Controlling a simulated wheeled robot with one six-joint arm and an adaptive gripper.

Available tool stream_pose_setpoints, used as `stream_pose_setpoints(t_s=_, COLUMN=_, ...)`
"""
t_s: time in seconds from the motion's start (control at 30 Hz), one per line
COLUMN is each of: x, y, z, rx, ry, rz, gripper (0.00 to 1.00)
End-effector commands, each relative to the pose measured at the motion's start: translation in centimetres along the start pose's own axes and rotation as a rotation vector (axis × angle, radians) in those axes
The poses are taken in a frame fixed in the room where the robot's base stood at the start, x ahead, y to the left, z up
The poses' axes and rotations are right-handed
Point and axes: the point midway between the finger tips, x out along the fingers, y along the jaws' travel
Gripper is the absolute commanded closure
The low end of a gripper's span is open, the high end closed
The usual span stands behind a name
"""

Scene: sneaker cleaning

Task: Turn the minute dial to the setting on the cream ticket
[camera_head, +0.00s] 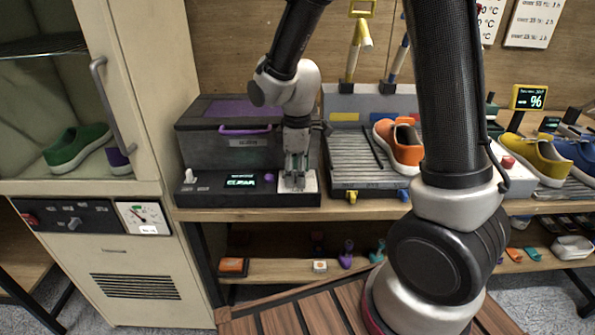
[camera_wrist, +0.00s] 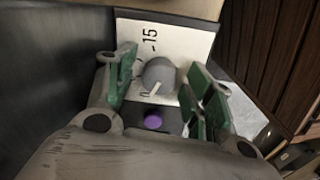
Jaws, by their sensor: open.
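The minute dial is a grey round knob (camera_wrist: 158,70) on a white plate (camera_wrist: 185,42) in the wrist view. A "15" is printed above the knob, and a partly hidden mark is at its lower left. The knob's white pointer line slants to the lower left, towards that mark. My gripper (camera_wrist: 163,78) is open, with its green-padded fingers on either side of the knob; I cannot tell if they touch it. In the head view my gripper (camera_head: 295,178) points down at the machine's front right corner and hides the dial. I cannot identify the cream ticket for certain.
The dark machine (camera_head: 222,155) has a purple lid handle, a lit display (camera_head: 240,181) and a purple button (camera_wrist: 153,120) close to the dial. A ridged tray (camera_head: 350,168) with an orange shoe (camera_head: 397,140) stands to the right. Pale sheets (camera_head: 534,22) hang on the wall.

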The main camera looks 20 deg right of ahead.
Motion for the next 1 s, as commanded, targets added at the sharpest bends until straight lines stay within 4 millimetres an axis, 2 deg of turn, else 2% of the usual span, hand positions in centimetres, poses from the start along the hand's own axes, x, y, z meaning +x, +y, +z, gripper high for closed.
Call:
stream_pose_setpoints(t_s=0.2, x=0.03, y=0.01, z=0.00, rx=0.000, ry=0.000, rz=0.000, gripper=0.47)
stream_pose_setpoints(t_s=0.27, x=0.02, y=0.01, z=0.00, rx=0.000, ry=0.000, rz=0.000, gripper=0.56)
stream_pose_setpoints(t_s=0.47, x=0.01, y=0.01, z=0.00, rx=0.000, ry=0.000, rz=0.000, gripper=0.92)
stream_pose_setpoints(t_s=0.77, x=-0.01, y=0.02, z=-0.01, rx=0.024, ry=-0.001, rz=0.000, gripper=0.94)
stream_pose_setpoints(t_s=1.0, x=-0.02, y=0.02, z=-0.03, rx=0.138, ry=-0.004, rz=0.001, gripper=0.94)
